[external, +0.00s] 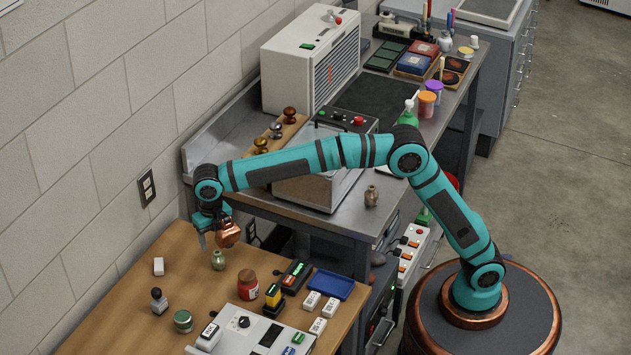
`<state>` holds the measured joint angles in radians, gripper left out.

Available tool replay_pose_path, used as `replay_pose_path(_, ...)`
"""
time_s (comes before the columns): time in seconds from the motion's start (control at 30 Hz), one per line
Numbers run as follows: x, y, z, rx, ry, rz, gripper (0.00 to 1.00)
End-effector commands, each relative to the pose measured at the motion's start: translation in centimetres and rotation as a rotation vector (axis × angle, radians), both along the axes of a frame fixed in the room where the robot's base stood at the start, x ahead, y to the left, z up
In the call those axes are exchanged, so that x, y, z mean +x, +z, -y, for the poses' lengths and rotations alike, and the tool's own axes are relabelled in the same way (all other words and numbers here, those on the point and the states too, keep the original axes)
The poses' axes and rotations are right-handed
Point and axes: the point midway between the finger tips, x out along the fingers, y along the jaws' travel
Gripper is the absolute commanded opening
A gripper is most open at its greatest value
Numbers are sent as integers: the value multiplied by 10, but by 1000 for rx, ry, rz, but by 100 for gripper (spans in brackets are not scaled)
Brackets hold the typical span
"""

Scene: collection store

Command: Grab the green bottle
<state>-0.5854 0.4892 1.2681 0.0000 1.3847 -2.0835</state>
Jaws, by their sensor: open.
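A small pale green bottle (218,261) stands upright on the wooden table, below the wall outlet. My gripper (214,243) is open and points down just above and slightly behind this bottle in the picture. I see no contact between them, but the exact gap cannot be told from this one view. A second, brighter green bottle with a white top (410,114) stands on the metal bench, its lower part hidden by my arm. A squat dark green jar (183,321) stands near the table's front left.
A red jar (248,285), a blue tray (331,285), a white device (251,335) and several small boxes crowd the table's right side. A stamp (159,301) and a white block (158,266) stand left. The block wall (60,150) is close behind.

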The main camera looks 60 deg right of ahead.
Motion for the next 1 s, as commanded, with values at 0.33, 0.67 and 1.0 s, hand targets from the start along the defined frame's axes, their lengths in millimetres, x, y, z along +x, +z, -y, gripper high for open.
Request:
replay_pose_path(0.33,0,-35,0,0,-1,0,64)
replay_pose_path(0.67,-1,-65,-1,0,-1,-1,64)
replay_pose_path(1.0,-1,-87,-1,2,-1,2,64)
